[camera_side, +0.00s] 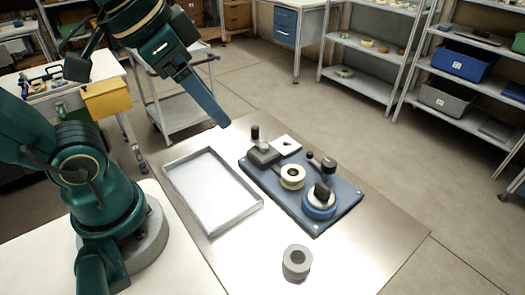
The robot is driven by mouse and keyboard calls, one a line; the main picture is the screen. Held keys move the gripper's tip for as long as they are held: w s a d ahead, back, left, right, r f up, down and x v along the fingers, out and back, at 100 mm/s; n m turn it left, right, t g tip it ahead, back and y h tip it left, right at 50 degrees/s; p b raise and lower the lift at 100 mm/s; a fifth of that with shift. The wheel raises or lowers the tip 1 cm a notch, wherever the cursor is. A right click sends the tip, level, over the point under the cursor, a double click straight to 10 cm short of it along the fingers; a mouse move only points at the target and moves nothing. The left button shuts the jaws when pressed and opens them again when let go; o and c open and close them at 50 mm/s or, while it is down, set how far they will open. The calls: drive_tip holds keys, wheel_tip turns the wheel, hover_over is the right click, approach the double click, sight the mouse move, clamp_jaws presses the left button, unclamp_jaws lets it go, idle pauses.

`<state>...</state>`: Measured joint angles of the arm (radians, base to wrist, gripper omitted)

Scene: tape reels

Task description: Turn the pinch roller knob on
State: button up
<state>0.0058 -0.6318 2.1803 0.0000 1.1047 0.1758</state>
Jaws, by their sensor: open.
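A blue machine plate (307,218) lies on the metal table. At its front right is a round blue and white dial with a black grip (321,192), which looks like the turning knob; I cannot tell its setting. Behind it is a small arm with black rollers (328,165). A cream reel (292,176) sits mid-plate. At the back left is a grey block with an upright black post (255,132). My gripper (219,121) is open and empty, in the air above and left of the plate, touching nothing. Its fingers overlap from this side.
A shallow grey tray (217,219) lies left of the plate, empty. A grey ring-shaped roll (297,262) stands on the table in front of the plate. A white square piece (287,145) is at the plate's back edge. The table's right front is clear.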

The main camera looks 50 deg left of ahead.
drive_tip(key=w+d+r+m+g, duration=0.1)
drive_tip(key=w+r+m, duration=0.2)
drive_tip(key=w+r, duration=0.35)
drive_tip(key=m+g, duration=0.4)
drive_tip(key=g, duration=0.1)
hover_over(329, 162)
wheel_tip(329, 162, down, 19)
drive_tip(key=shift+r, duration=0.15)
drive_tip(key=shift+f, duration=2.65)
clamp_jaws()
